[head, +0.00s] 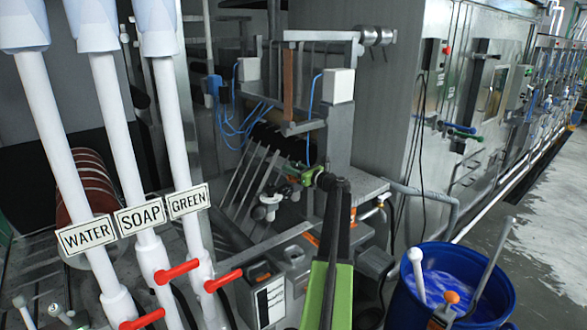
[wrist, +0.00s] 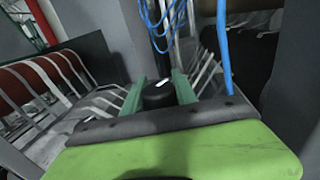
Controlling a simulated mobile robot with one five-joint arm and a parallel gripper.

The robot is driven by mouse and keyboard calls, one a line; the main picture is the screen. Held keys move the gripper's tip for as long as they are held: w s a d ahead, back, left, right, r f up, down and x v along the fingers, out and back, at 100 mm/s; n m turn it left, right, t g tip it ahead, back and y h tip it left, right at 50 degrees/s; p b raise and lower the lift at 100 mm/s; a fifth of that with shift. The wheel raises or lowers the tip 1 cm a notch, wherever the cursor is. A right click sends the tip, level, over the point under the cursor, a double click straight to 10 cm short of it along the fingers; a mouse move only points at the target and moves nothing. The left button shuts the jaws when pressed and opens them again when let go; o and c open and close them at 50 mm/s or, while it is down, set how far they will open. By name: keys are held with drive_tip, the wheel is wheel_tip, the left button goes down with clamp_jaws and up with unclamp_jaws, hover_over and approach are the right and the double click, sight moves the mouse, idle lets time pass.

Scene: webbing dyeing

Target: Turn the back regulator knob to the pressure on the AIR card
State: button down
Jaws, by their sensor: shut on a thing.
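My gripper (head: 308,176) reaches in over the pipework in the middle of the head view. In the wrist view its two green fingers (wrist: 157,92) stand on either side of a black round knob (wrist: 158,96) and are shut on it. The knob's top carries a short white mark, pointing toward the upper right of that view. In the head view my arm and fingers hide the knob. A white card (head: 270,300) with dark lines is on a grey box at lower centre; its print is too small to read. No pressure reading is legible.
Pale fittings (head: 267,207) sit just left of my gripper. A blue tub (head: 500,300) is at right. Blue hoses (wrist: 223,45) hang close by in the wrist view.

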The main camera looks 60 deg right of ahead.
drive_tip(key=shift+a+n+y, duration=0.1)
drive_tip(key=shift+n+y, duration=0.5)
drive_tip(key=shift+y, duration=0.4)
drive_tip(key=shift+a, duration=0.1)
drive_tip(key=c, duration=1)
unclamp_jaws()
drive_tip(key=shift+o, duration=0.2)
drive_tip(key=s+a, duration=0.1)
drive_tip(key=s, duration=1.6)
drive_tip(key=shift+s, duration=0.2)
